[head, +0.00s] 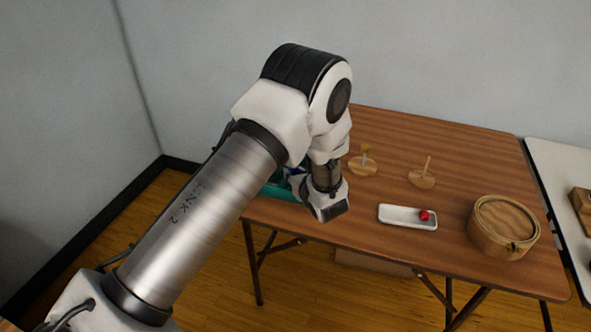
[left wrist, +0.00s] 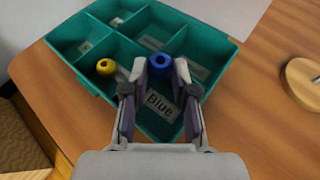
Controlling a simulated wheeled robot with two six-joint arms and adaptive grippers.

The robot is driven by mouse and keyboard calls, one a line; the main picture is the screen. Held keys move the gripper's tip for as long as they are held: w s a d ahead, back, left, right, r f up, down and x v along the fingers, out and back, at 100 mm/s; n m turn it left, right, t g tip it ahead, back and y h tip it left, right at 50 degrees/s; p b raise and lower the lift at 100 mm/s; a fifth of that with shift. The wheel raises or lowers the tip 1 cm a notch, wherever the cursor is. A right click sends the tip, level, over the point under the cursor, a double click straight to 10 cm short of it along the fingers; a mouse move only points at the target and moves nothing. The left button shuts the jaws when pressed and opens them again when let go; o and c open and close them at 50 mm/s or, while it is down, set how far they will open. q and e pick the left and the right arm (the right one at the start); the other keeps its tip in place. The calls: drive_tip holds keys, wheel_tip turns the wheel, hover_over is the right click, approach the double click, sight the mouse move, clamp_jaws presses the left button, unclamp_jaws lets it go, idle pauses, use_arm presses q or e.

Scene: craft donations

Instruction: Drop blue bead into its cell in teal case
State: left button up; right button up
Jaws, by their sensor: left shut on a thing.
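The teal case (left wrist: 193,32) lies on the table, divided into several cells, some with white labels. It shows partly behind my left arm in the head view (head: 284,193). My left gripper (left wrist: 160,72) is shut on the blue bead (left wrist: 160,63), which sits between its fingertips. In the left wrist view the bead appears over the case, just beyond the white label reading "Blue" (left wrist: 160,103); its exact height is hard to tell. The bead is hidden in the head view. My right gripper is not in view.
A yellow bead (left wrist: 106,67) is in the case, left of the fingers. On the wooden table (head: 400,125) are two wooden stands with pegs (head: 421,179) (head: 363,166), a white tray (head: 396,216) with a red bead (head: 424,215), and a round wooden box (head: 503,228).

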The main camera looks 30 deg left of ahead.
use_arm(q)
drive_tip(key=shift+f, duration=0.1)
drive_tip(key=o, duration=0.8)
drive_tip(key=v, duration=0.7)
drive_tip(key=shift+s+d, duration=0.15)
drive_tip(key=shift+d, duration=0.1)
drive_tip(key=shift+a, duration=0.1)
